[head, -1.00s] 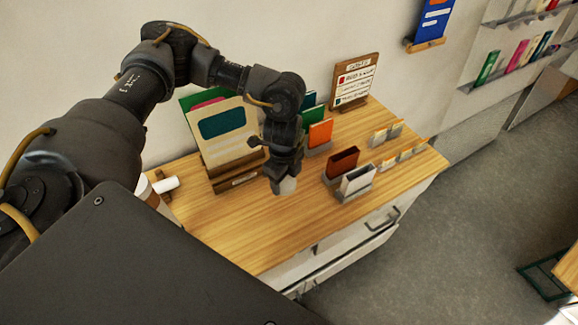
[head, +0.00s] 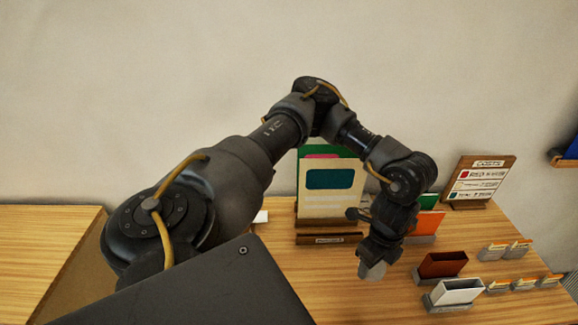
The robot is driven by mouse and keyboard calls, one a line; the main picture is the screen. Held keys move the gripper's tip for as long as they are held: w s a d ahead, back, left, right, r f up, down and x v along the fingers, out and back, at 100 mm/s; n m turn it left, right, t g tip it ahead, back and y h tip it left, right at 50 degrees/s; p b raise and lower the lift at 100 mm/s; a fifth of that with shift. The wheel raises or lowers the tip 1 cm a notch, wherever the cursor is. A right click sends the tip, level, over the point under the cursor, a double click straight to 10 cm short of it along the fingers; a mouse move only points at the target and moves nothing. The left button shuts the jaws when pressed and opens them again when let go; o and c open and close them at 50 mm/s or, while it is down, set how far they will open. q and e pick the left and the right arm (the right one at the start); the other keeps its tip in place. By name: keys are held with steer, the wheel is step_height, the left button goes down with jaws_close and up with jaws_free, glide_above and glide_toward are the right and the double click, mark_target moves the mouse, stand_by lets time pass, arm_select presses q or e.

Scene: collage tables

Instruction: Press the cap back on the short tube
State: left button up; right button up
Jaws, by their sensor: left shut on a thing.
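My left gripper (head: 373,262) hangs down over the wooden table, in front of the upright boards. It is shut on a small pale grey piece (head: 372,271) at its tip; I cannot tell whether this is the cap. A small white end (head: 261,217), perhaps of a tube or roll, shows just beside my left arm, far to the left of the gripper. The rest of it is hidden behind my arm. I cannot make out the short tube for sure. My right gripper is out of view.
A cream board with a teal patch (head: 331,184) stands on a wooden holder behind the gripper. An orange card (head: 427,224) stands close by. A brown box (head: 442,264) and a white box (head: 455,292) stand to the right. A sign (head: 479,181) stands at the back right. Bare table lies left of the gripper.

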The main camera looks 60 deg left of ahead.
arm_select(q)
steer(key=n+b, duration=0.1)
steer(key=b, duration=0.1)
steer(key=w+d+f+n+b, duration=0.1)
steer(key=n+b, duration=0.1)
steer(key=b, duration=0.1)
steer(key=f+n+b, duration=0.1)
steer(key=n+b, duration=0.1)
steer(key=b, duration=0.1)
steer(key=shift+w+d, duration=0.2)
steer(key=shift+d, duration=0.1)
steer(key=shift+d+r+n+b, duration=0.1)
steer(key=shift+r+n+b, duration=0.1)
steer(key=shift+n+b, duration=0.5)
steer(key=shift+r, duration=0.15)
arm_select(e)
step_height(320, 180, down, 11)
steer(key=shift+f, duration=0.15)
